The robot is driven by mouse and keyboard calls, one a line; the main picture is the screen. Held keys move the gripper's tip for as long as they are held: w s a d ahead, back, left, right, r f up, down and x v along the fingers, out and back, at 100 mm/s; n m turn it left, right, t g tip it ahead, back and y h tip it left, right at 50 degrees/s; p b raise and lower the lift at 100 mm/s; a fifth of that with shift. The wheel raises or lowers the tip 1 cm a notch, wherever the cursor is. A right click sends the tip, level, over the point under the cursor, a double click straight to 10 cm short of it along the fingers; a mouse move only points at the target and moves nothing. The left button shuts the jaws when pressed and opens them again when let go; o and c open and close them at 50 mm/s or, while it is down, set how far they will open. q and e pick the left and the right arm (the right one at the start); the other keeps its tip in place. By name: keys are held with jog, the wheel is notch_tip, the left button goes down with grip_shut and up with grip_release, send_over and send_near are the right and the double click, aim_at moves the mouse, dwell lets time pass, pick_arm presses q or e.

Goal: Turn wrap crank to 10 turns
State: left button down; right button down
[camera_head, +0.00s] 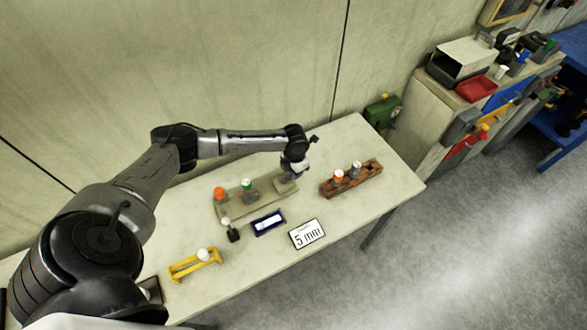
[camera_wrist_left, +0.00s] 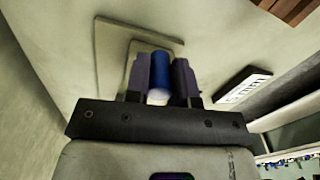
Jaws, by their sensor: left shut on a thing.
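My left gripper (camera_head: 293,174) is at the right end of a beige board (camera_head: 232,207) on the table. In the left wrist view its fingers (camera_wrist_left: 160,82) are shut on a blue cylinder (camera_wrist_left: 165,70) with a white part at its near end. A pale plate lies beyond the cylinder. I cannot tell which thing is the wrap crank: a small black piece with a white knob (camera_head: 226,222) and a yellow frame with a white ball (camera_head: 203,255) stand nearer the front. My right gripper is not in view.
A wooden rack (camera_head: 352,180) stands to the right. A blue-framed display (camera_head: 268,222) and a "5 mm" card (camera_head: 307,234) lie in front. The table's right end is clear.

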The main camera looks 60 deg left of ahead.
pick_arm(q)
jog(key=shift+d+f+m, duration=0.1)
jog(key=shift+m, duration=0.2)
dwell(0.4)
jog(key=c, duration=1)
grip_release()
jog(key=shift+r, duration=0.45)
notch_tip(320, 180, up, 13)
jog(key=shift+p, duration=0.3)
